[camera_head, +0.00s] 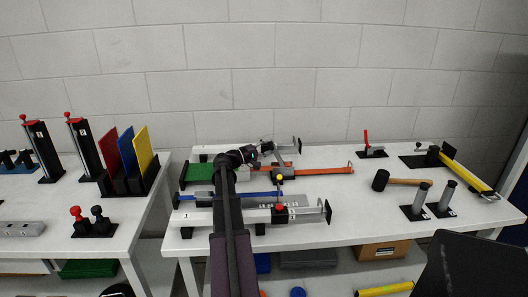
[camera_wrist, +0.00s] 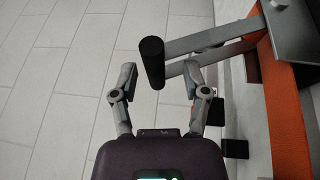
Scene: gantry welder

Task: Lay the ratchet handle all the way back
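The ratchet handle (camera_wrist: 205,45) shows in the wrist view as grey metal bars ending in a black cylindrical grip (camera_wrist: 151,62). The bars run right to a grey ratchet body (camera_wrist: 295,25) beside an orange strap (camera_wrist: 280,95). My gripper (camera_wrist: 158,72) is open, with one finger left of the black grip and one to its right, near the bars. I cannot tell whether either finger touches it. In the head view my gripper (camera_head: 266,150) is over the back of the table, near the orange strap (camera_head: 322,170); my arm hides part of the ratchet.
The white table (camera_head: 340,225) also holds a blue strip (camera_head: 258,194), a mallet (camera_head: 405,182), two grey cylinders on black plates, a red-handled clamp (camera_head: 367,145) and a yellow bar (camera_head: 465,173). A left table carries coloured plates (camera_head: 127,155). A block wall stands behind.

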